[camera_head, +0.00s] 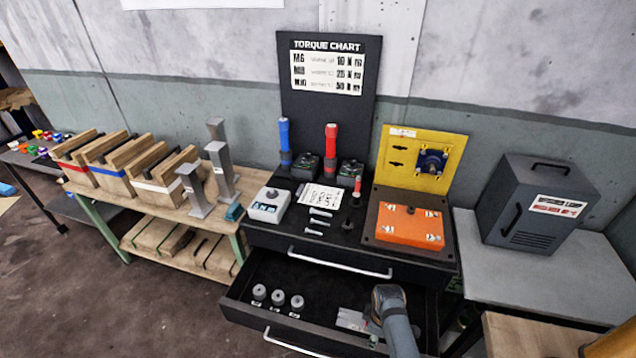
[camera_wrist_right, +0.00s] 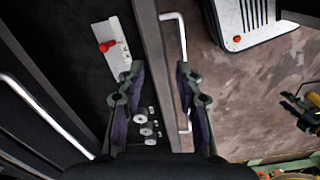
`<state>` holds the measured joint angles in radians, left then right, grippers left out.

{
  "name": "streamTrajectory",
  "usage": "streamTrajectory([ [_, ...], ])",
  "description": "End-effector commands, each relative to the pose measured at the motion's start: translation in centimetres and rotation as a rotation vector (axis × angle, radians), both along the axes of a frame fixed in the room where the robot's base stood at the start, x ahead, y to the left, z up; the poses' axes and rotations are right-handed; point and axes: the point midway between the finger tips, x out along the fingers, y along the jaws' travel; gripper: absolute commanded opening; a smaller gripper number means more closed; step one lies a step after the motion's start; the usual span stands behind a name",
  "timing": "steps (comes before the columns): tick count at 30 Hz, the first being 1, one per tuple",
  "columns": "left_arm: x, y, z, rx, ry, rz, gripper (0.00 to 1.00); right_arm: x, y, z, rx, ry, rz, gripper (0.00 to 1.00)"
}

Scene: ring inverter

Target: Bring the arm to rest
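My right arm (camera_head: 398,325) reaches in from the bottom of the head view, over the right part of the open drawer (camera_head: 252,305). Its fingers are not clear there. In the right wrist view my right gripper (camera_wrist_right: 160,72) has its two fingers well apart, with nothing held between them. The drawer's front edge (camera_wrist_right: 149,30) runs through the gap, and the drawer handle (camera_wrist_right: 175,45) passes near the right finger. Whether the fingers touch either cannot be told.
Three grey sockets (camera_head: 278,298) stand in the drawer. The bench top above holds an orange plate (camera_head: 408,226), loose bolts (camera_head: 320,212) and red and blue tools. A dark cabinet (camera_head: 540,200) stands at right, and wooden holders (camera_head: 110,165) at left. An orange object (camera_head: 615,343) shows at the bottom right.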

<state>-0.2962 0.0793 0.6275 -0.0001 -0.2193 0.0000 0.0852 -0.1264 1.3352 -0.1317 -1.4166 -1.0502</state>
Motion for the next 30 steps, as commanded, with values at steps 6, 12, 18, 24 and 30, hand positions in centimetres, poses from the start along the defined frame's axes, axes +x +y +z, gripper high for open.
streamTrajectory([
  [6,0.6,0.0,0.0,0.0,-0.007,-0.001,0.4,-2.2,-3.1,2.4,-0.017,-0.064,-0.232,0.35],
  [12,-0.7,0.0,-0.1,0.0,0.012,0.001,0.4,-4.9,-5.8,6.1,-0.018,-0.144,-0.479,0.35],
  [18,-1.5,0.0,-0.2,0.001,0.024,0.001,0.4,-7.8,-7.2,10.7,0.005,-0.223,-0.693,0.35],
  [24,-0.8,0.0,-0.1,0.0,0.013,0.001,0.4,-10.2,-7.6,14.9,0.043,-0.283,-0.852,0.35],
  [30,-0.5,0.0,-0.1,0.0,0.008,0.001,0.4,-12.2,-7.4,18.6,0.087,-0.323,-0.965,0.35],
])
